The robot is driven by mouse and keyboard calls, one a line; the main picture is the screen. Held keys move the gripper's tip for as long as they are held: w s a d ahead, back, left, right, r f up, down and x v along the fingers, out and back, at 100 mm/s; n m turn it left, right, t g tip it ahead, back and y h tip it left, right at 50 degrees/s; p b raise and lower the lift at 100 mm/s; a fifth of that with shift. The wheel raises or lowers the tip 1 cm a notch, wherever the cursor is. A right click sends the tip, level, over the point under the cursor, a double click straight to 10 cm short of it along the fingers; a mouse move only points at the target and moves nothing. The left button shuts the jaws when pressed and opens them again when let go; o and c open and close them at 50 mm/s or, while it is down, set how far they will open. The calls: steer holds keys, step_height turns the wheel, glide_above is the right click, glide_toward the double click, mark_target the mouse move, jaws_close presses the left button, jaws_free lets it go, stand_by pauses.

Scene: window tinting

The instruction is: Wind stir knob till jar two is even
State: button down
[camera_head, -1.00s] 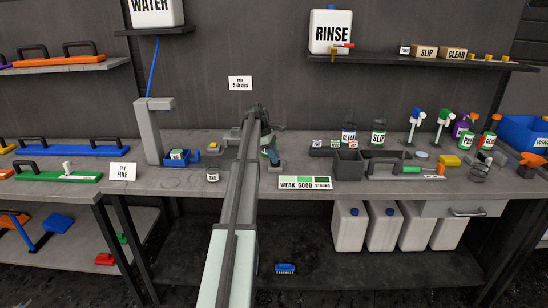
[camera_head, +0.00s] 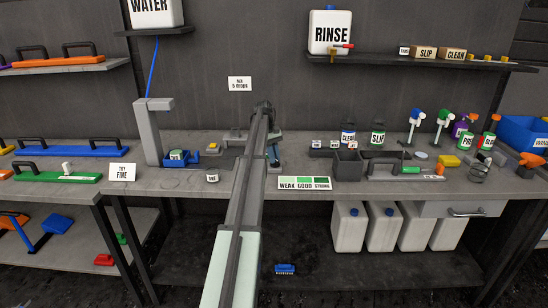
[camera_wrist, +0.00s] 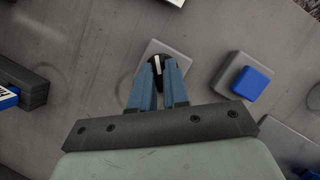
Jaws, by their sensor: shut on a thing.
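In the wrist view a round black knob with a white mark (camera_wrist: 157,62) sits on a small grey square base (camera_wrist: 180,61). My gripper (camera_wrist: 160,72) has its two blue fingers closed around this knob from above. In the head view my arm covers most of this spot, and the knob cannot be made out there. I cannot pick out jar two in either view, so how even its contents look cannot be told. A card with a green scale (camera_head: 304,183), reading weak, good and strong, stands at the bench's front edge.
A grey block with a blue top (camera_wrist: 251,83) stands right of the knob in the wrist view. A dark block (camera_wrist: 25,84) is at the left. Labelled bottles (camera_head: 378,137) and a dark open box (camera_head: 347,163) stand right of my arm.

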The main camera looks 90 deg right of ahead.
stand_by(0.3)
steer(key=c, duration=1.1)
jaws_free()
